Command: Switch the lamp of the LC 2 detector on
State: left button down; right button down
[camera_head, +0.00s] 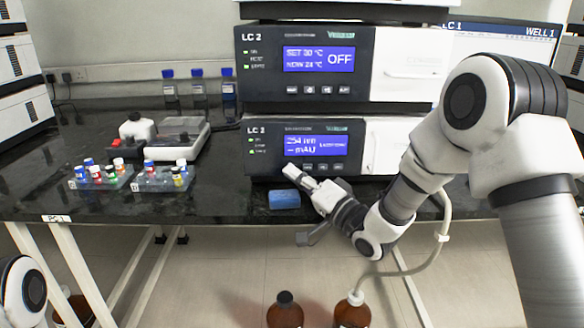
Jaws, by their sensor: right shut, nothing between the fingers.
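The LC 2 detector (262,166) is the lower unit of the LC 2 stack in the head view. Its blue display (316,145) reads 254 nm and mAU, with smaller text at the right too blurred to read. A row of small buttons (322,167) sits under the display. My right gripper (291,172) is shut and empty, in front of the detector's lower face, with its fingertips just below and left of the buttons. I cannot tell whether it touches the panel. My left gripper is out of view; only part of my left arm shows at the lower left.
Above is another LC 2 unit (250,92) showing SET 30, NOW 24 and OFF. A blue block (284,199) lies near the bench edge. Vial racks (160,180) and a small device (183,138) stand left. Brown bottles (285,312) stand below; a pale tube (425,262) runs from one.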

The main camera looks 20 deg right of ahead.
jog(key=shift+w, duration=0.15)
dwell(0.5)
jog(key=shift+s+a+f, duration=0.1)
jog(key=shift+s+a, duration=0.05)
jog(key=shift+s, duration=0.6)
jog(key=s, duration=0.2)
jog(key=s+a, duration=0.1)
jog(key=s, duration=0.1)
jog(key=shift+s+a, duration=0.2)
jog(key=shift+s, duration=0.2)
